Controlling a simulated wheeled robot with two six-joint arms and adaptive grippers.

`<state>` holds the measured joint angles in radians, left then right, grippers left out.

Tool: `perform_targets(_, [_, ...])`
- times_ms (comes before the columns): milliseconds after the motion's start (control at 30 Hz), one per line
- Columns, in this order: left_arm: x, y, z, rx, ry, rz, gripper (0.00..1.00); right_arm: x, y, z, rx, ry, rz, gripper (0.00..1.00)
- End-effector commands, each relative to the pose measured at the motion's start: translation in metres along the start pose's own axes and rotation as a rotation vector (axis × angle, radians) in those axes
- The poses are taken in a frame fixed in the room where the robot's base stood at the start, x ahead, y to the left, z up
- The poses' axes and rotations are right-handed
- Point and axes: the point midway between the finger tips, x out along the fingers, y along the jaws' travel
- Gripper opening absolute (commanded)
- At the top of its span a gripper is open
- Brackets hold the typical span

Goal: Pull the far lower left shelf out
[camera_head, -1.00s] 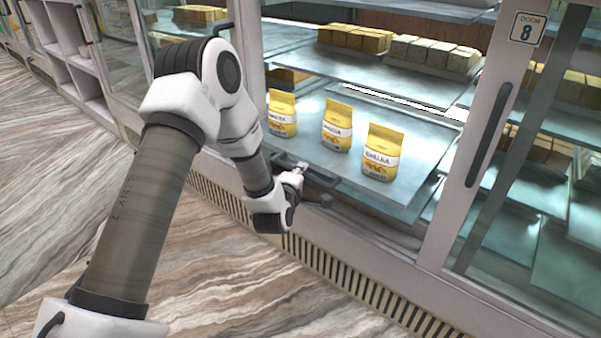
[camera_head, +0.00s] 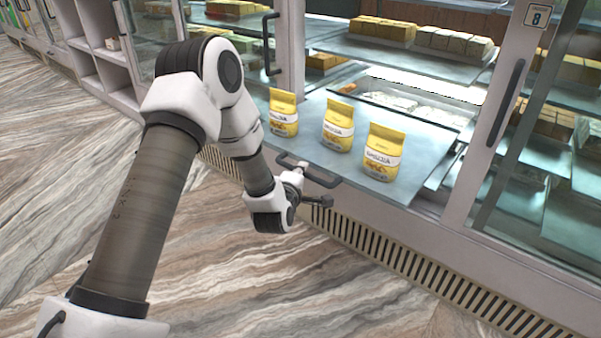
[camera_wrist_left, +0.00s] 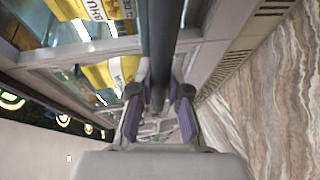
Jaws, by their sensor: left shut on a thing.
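The lower left shelf (camera_head: 400,160) is a grey sheet with a dark bar handle on its front edge, and it sticks out of the cabinet front. Several yellow packets stand on it in a row: left (camera_head: 284,112), middle (camera_head: 338,126) and right (camera_head: 382,152). My left gripper (camera_head: 305,185) is shut on the shelf's dark handle (camera_head: 322,178). In the left wrist view the handle (camera_wrist_left: 160,50) runs between the two fingers. My right gripper is in neither view.
The upper shelf (camera_head: 400,58) holds yellow and pale sweet blocks. A tray of pale sweets (camera_head: 400,103) shows behind the packets. The door marked 8 (camera_head: 505,105) stands at the right. Bare striped floor (camera_head: 220,270) lies in front of the vent grille (camera_head: 420,268).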

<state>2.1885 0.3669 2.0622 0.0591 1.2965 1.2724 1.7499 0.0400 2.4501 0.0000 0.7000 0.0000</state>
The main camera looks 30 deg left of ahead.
Motion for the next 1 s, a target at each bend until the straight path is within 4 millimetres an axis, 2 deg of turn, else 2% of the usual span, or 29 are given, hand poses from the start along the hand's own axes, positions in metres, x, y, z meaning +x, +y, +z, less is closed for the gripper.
perform_targets(267, [0.000, 0.000, 0.000, 0.000, 0.000, 0.000, 0.00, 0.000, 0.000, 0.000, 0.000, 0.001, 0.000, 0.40])
perform_targets(300, [0.000, 0.000, 0.000, 0.000, 0.000, 0.000, 0.22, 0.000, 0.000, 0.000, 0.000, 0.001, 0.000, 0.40])
perform_targets(367, [0.000, 0.000, 0.000, 0.000, 0.000, 0.000, 0.41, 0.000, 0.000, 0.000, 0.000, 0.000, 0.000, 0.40])
perform_targets(667, [-0.001, 0.000, 0.000, 0.000, 0.000, 0.001, 0.41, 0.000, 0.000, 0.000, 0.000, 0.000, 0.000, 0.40])
perform_targets(767, [-0.007, 0.000, 0.000, 0.000, 0.000, 0.000, 0.41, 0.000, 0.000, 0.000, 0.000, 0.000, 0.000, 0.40])
perform_targets(867, [-0.025, 0.000, 0.000, -0.001, -0.001, -0.002, 0.41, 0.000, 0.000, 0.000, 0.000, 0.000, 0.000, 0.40])
perform_targets(1000, [-0.061, 0.000, 0.000, -0.001, -0.002, -0.003, 0.41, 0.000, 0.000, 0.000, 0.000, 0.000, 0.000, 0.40])
